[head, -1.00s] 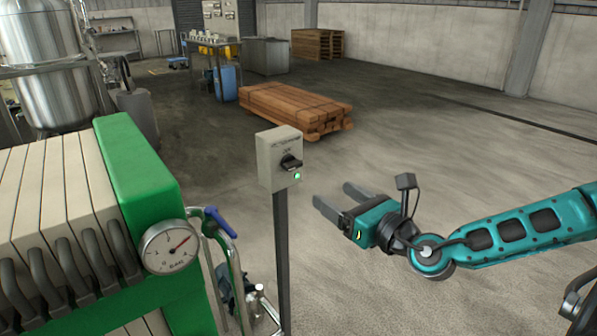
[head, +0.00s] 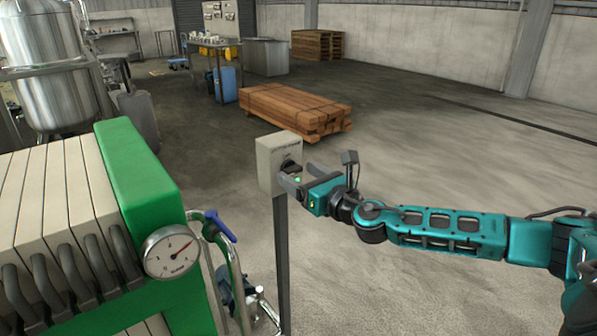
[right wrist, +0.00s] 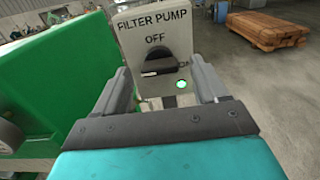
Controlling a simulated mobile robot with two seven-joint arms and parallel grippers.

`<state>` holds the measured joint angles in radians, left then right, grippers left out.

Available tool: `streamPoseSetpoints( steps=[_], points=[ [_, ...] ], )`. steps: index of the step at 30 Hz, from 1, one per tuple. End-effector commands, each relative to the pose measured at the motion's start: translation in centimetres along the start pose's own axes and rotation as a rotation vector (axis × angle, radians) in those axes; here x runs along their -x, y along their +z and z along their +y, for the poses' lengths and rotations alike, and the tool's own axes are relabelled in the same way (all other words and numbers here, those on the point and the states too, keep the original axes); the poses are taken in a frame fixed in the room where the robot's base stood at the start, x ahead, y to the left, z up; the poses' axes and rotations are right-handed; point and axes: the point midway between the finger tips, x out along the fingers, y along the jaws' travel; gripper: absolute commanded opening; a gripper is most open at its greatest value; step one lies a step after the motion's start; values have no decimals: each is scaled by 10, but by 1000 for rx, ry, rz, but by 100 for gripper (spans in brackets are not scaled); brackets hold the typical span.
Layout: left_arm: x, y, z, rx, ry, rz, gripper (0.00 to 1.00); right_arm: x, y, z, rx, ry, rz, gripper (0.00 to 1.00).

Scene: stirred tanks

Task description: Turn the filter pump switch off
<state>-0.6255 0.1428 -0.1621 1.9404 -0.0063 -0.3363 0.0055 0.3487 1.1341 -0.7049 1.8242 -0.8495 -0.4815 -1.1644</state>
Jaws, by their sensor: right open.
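The filter pump switch box (head: 268,165) is a grey box on a dark post, left of my right gripper in the head view. In the right wrist view its face (right wrist: 133,35) reads "FILTER PUMP" and "OFF". The black knob (right wrist: 158,62) lies about level, with a white mark at its left end. A green lamp (right wrist: 182,84) is lit below it. My right gripper (head: 302,177) is open, with a finger on each side of the knob in the right wrist view (right wrist: 160,85). I cannot tell whether the fingers touch it. My left gripper is not in view.
The green and cream filter press (head: 140,175) with a pressure gauge (head: 172,252) stands close on the left. Pipes with a blue handle (head: 221,226) are beside the post. Strapped timber (head: 295,107) lies behind. The floor at right is clear.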

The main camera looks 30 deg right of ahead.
Motion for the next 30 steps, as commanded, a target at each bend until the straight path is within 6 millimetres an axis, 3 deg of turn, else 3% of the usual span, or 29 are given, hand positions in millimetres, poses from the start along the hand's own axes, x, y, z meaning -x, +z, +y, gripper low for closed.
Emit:
streamPoseSetpoints(
  steps=[5, 14, 30],
  points=[
    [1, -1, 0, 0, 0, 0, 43, -11, 0, 1, -1, 1, 0, 72],
    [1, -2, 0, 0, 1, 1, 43, -13, 0, 0, -1, 1, 1, 72],
    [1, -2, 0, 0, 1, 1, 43, -13, 0, 0, 0, 1, 1, 23]
  ],
)
